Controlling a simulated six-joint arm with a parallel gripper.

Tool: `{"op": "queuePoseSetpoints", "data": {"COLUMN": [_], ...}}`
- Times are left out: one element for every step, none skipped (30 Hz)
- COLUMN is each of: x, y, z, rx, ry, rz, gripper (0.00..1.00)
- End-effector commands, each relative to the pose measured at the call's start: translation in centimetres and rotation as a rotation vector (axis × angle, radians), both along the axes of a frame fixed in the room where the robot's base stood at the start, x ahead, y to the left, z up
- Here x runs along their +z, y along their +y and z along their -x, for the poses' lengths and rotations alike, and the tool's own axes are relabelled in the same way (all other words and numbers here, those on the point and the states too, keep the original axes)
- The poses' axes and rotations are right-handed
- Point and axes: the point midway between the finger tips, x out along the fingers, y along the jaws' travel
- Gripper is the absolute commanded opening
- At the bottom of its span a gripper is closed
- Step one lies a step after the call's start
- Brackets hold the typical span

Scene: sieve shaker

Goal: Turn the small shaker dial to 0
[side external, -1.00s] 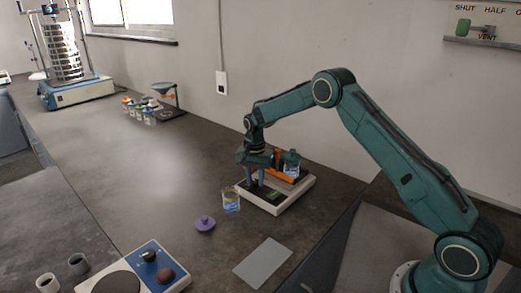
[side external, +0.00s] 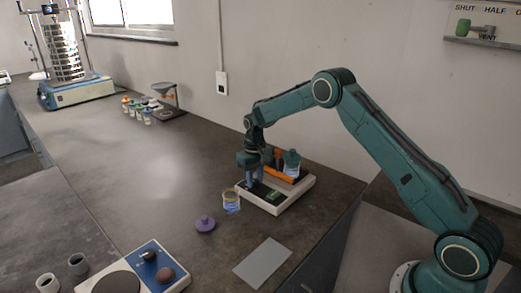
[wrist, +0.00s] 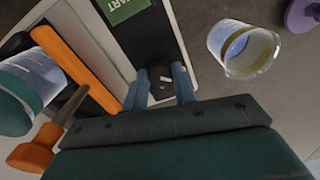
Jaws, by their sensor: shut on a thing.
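The small shaker (side external: 296,197) is a pale low box with a dark top, on the bench under my gripper. In the wrist view its dark panel (wrist: 150,38) carries a dark dial (wrist: 161,84) with a light pointer mark. My gripper (wrist: 160,88) points down with its two blue fingers on either side of the dial, shut on it. In the side view my gripper (side external: 255,184) hides the dial. I cannot read any numbers around the dial.
An orange clamp bar (wrist: 75,65) and a green-capped jar (wrist: 30,85) stand on the shaker beside my gripper. A glass beaker (side external: 231,202) and purple lid (side external: 205,223) lie close by.

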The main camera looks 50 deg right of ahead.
Motion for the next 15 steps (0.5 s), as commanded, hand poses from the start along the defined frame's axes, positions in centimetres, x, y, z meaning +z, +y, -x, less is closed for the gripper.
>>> {"op": "queuePoseSetpoints", "data": {"x": [0.10, 0.10, 0.10, 0.10, 0.10, 0.11, 0.11, 0.11, 0.11, 0.11, 0.11, 0.11, 0.11, 0.11, 0.11], "y": [-0.01, -0.01, -0.01, -0.01, -0.01, -0.01, -0.01, -0.01, -0.01, -0.01, -0.01, -0.01, -0.01, -0.01, -0.01], "z": [-0.03, -0.03, -0.03, -0.03, -0.03, -0.04, -0.04, -0.04, -0.04, -0.04, -0.04, -0.04, -0.04, -0.04, -0.04], "rx": [0.036, 0.056, 0.082, 0.100, 0.116, 0.136, 0.150, 0.162, 0.175, 0.185, 0.192, 0.200, 0.205, 0.210, 0.214], "ry": [-0.001, -0.001, -0.001, -0.001, -0.001, -0.001, -0.001, -0.001, -0.001, -0.001, -0.002, -0.002, -0.002, -0.002, -0.002], "rz": [0.000, 0.000, 0.000, 0.000, 0.000, 0.000, 0.000, 0.000, 0.000, 0.000, 0.000, 0.000, 0.000, 0.000, 0.000], "gripper": [0.04, 0.04, 0.04, 0.04, 0.04, 0.04, 0.04, 0.04, 0.04, 0.04, 0.04, 0.04, 0.04, 0.04, 0.04]}}
